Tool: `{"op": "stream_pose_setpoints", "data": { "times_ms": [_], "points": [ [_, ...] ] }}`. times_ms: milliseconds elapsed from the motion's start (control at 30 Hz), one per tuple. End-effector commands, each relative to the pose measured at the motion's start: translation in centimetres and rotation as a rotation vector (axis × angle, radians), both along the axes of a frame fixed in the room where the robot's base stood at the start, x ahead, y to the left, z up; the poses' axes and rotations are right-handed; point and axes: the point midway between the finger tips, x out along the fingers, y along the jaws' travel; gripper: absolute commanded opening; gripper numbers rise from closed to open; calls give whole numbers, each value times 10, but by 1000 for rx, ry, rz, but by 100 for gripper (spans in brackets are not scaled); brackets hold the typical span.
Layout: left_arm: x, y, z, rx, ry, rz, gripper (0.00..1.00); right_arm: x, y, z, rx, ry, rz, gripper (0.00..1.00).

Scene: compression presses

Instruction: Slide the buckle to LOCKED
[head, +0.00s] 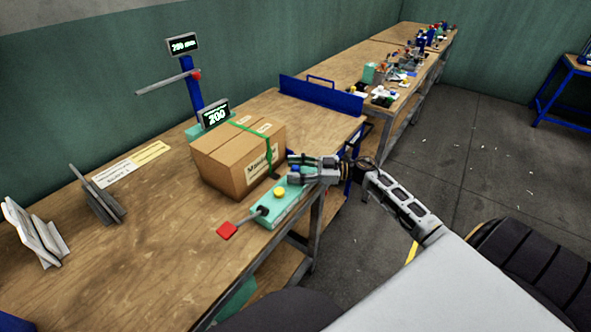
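A cardboard box (222,166) stands on the wooden workbench with a green strap (262,140) over its top and down its right side. My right gripper (292,169) is just right of the box, above the teal base. Its two fingers point left and look apart. A small blue piece (296,168) shows between them; I cannot tell whether it is the buckle or whether the fingers touch it. No LOCKED marking is readable. My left gripper is not in view.
The teal base (290,206) carries a yellow button (279,192) and a lever with a red handle (227,231). Behind the box stand a display reading 200 (215,114) and a blue post (194,88). Grey holders (98,198) stand left. The front-left bench is clear.

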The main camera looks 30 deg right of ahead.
Motion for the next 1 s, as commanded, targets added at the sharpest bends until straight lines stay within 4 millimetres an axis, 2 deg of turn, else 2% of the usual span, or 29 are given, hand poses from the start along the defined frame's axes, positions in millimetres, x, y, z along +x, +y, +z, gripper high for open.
{"op": "stream_pose_setpoints", "data": {
  "times_ms": [33, 367, 667, 1000],
  "points": [
    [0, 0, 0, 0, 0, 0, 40, 0, 0, 0, 0, 0, 0, 41],
    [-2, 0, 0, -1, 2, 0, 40, 0, 0, 0, 0, 0, 0, 0],
    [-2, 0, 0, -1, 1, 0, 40, 1, -2, 0, 0, 0, 0, 0],
    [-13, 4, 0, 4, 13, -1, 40, 12, -30, 0, -2, 2, -2, 0]
  ]
}}
